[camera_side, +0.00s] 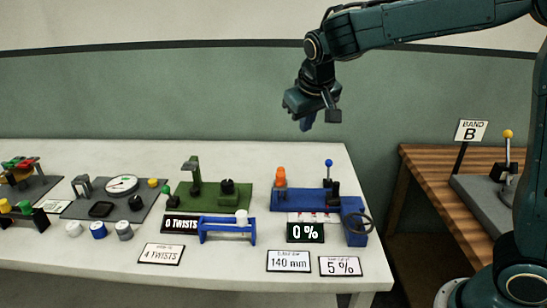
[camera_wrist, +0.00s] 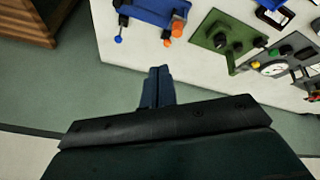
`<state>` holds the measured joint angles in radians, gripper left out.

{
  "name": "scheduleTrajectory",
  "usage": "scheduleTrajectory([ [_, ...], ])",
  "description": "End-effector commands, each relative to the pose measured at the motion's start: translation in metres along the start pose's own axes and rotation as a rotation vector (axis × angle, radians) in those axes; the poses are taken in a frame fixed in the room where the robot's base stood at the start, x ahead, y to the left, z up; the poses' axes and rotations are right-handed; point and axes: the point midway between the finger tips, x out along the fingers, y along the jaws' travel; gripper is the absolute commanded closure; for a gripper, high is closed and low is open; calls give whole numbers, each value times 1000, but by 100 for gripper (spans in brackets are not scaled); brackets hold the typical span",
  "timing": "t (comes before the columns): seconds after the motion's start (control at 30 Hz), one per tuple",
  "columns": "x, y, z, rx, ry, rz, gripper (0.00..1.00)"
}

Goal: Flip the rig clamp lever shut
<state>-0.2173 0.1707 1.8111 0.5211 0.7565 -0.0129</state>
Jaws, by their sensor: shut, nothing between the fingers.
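A blue rig (camera_side: 300,198) stands on the white table's right part. A thin lever with a blue ball knob (camera_side: 328,163) rises upright from its back edge; I cannot tell for sure that this is the clamp lever. An orange part (camera_side: 280,177) stands at the rig's left end. The wrist view shows the rig (camera_wrist: 160,10), the blue knob (camera_wrist: 118,39) and the orange part (camera_wrist: 178,29) at the top. My gripper (camera_side: 307,124) is shut and empty, high above and behind the rig, touching nothing. Its closed fingers (camera_wrist: 158,76) point toward the table edge.
A green fixture (camera_side: 208,196) stands left of the rig, and a grey gauge board (camera_side: 115,200) further left. Signs reading 0 % (camera_side: 305,232) and 140 mm (camera_side: 289,261) are in front. A wooden bench (camera_side: 400,185) with another lever is at right. Air around my gripper is clear.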

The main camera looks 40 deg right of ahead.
Motion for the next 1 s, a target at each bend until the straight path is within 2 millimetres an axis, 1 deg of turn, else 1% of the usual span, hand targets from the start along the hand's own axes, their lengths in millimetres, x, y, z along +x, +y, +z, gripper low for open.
scheduleTrajectory([
  [0.03, 8, -6, -5, -1, -3, 11, 100],
  [0.2, 30, -21, -20, 5, -4, 51, 100],
  [0.5, 72, -51, -40, 13, -2, 123, 100],
  [0.7, 102, -71, -48, 15, 2, 174, 100],
  [1.0, 146, -100, -51, 16, 12, 247, 100],
])
